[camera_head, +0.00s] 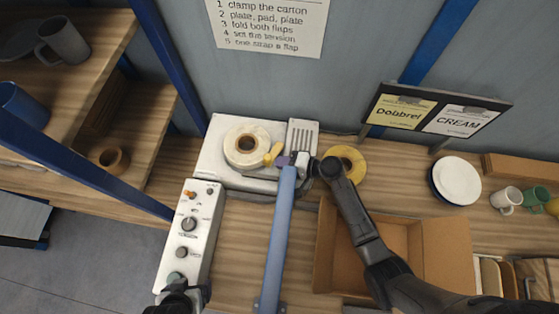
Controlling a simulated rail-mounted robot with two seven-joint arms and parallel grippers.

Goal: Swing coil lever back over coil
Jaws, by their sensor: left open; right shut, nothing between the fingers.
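The white tape coil (246,146) lies flat on the white machine (212,150) at the back of the bench. A lever with a yellow knob (273,154) is at the coil's right edge; how far it reaches over the coil is hard to tell. My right gripper (304,163) is shut and empty just right of the knob, beside a small purple part (284,161); contact cannot be judged. My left gripper (178,284) is open at the lower end of the control box, apart from the lever, with its fingers partly hidden.
A control box (190,230) with knobs stands front left of the machine. A blue bar (278,240) runs forward from it. Plates (459,178) and mugs (506,197) stand farther right.

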